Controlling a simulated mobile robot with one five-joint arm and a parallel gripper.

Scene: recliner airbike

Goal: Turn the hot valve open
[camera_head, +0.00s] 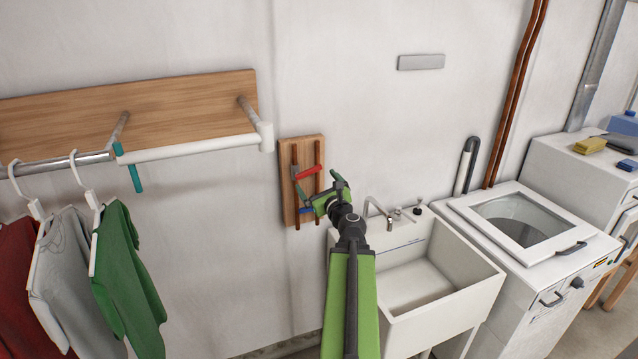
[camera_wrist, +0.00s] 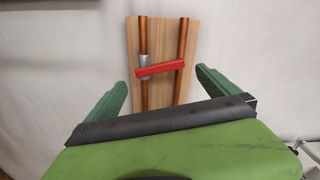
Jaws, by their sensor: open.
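The hot valve's red lever handle (camera_head: 309,172) is on a wooden board (camera_head: 287,211) fixed to the wall, with two copper pipes running down it. In the wrist view the red handle (camera_wrist: 160,68) lies across both pipes, nearly level with its right end slightly higher. Its left end joins a grey valve body (camera_wrist: 143,66) on the left pipe. A blue handle (camera_head: 306,210) shows lower on the board in the head view, partly near my gripper. My gripper (camera_head: 322,190) is open, its green fingers (camera_wrist: 162,90) apart and below the red handle, not touching it.
A white utility sink (camera_head: 462,287) with a faucet stands right of my arm. A washing machine (camera_head: 560,235) is farther right. A wooden rack (camera_head: 180,115) with a white bar and hanging clothes (camera_head: 125,262) is at the left.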

